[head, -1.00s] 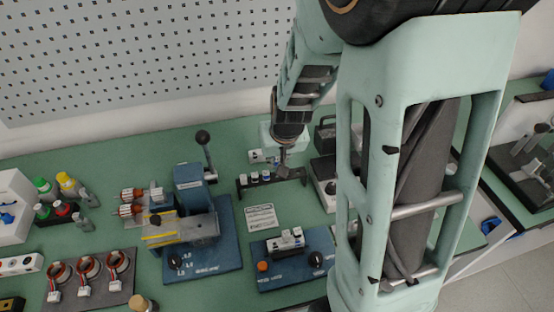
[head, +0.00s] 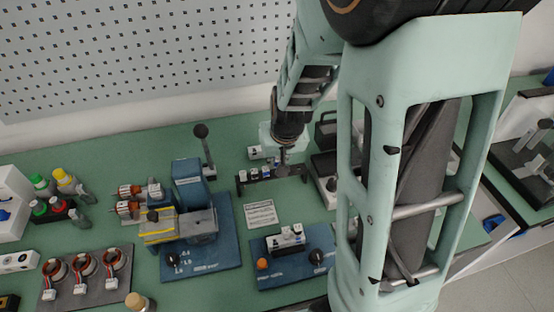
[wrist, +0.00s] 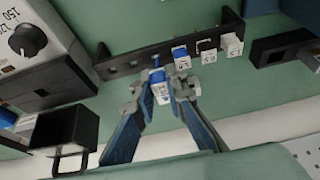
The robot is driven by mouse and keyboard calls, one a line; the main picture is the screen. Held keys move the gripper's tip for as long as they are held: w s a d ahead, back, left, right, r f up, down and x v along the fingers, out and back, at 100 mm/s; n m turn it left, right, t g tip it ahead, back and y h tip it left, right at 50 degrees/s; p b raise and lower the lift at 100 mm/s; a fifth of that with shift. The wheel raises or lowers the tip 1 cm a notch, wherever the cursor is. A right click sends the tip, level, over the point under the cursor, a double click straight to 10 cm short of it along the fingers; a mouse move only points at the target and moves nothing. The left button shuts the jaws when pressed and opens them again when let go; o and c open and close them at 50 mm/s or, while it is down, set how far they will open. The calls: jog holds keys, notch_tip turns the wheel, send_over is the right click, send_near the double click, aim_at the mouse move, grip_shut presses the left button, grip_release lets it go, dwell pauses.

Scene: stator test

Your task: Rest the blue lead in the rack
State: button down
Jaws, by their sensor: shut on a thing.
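My gripper (wrist: 163,93) is shut on a blue lead (wrist: 161,88), a small white labelled block with a blue top, in the wrist view. The dark rack (wrist: 122,62) runs across the top of that view. The held lead is close beside the rack, in line with its emptier part; I cannot tell whether they touch. Another blue-and-white lead (wrist: 182,59), a black-and-white one (wrist: 207,49) and a white one (wrist: 231,45) sit in the rack. In the head view, my gripper (head: 283,168) is at the right part of the rack (head: 247,184), and the held lead is hard to make out.
A grey device with a black knob (wrist: 30,40) stands near the rack's end in the wrist view. In the head view, a blue press-like fixture (head: 200,215) stands left, a white card (head: 260,213) and blue tester base (head: 275,270) in front. Green bench shows between them.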

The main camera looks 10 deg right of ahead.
jog(key=shift+f+b, duration=0.3)
jog(key=shift+f, duration=0.2)
